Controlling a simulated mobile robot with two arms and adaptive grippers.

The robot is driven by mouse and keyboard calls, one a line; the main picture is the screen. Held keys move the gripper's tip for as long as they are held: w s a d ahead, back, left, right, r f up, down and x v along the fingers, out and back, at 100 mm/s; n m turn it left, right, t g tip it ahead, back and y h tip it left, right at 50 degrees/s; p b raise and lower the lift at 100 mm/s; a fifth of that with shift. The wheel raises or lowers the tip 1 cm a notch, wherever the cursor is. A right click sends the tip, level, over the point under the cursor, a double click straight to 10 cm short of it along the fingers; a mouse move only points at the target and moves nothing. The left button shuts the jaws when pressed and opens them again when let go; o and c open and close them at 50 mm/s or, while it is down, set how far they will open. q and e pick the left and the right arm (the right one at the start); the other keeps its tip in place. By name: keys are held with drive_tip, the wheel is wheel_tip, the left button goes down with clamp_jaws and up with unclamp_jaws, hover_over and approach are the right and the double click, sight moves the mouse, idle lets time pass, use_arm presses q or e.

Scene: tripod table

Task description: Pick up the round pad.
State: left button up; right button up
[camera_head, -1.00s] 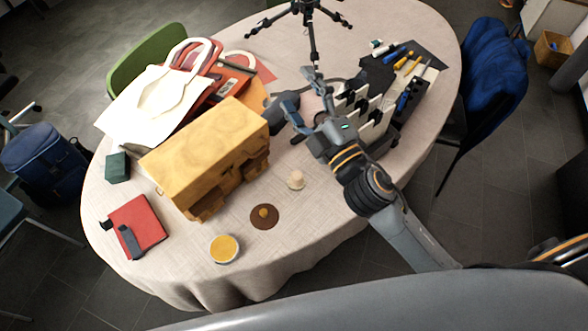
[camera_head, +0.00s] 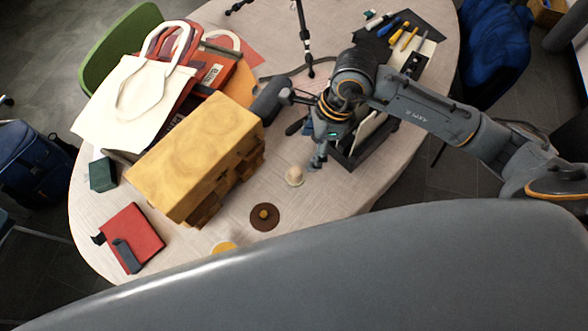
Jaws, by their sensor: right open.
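A yellow round-topped thing (camera_head: 223,246) is partly hidden by my grey body at the bottom edge. My right gripper (camera_head: 307,146) is open and points down, up and to the right of the brown pad and apart from it. A small cream rounded piece (camera_head: 295,176) stands between them, close to the fingertips. I see nothing held. My left gripper is not in view.
A big yellow wooden block (camera_head: 195,150) stands left of the pad. A red book (camera_head: 135,238) and a dark green box (camera_head: 102,174) lie farther left. A dark tool holder (camera_head: 357,150) is right of the gripper.

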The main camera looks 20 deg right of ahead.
sight(296, 171)
drive_tip(key=x, duration=0.7)
drive_tip(key=shift+s+a+r+p, duration=0.1)
drive_tip(key=shift+p, duration=0.3)
drive_tip(key=shift+a+f+p, duration=0.15)
drive_tip(key=shift+f+p, duration=0.25)
drive_tip(key=shift+f, duration=0.15)
drive_tip(key=p+x, duration=0.1)
drive_tip(key=x, duration=0.2)
drive_tip(key=shift+a+f, duration=0.1)
drive_tip(key=shift+f, duration=0.55)
drive_tip(key=c, duration=1.2)
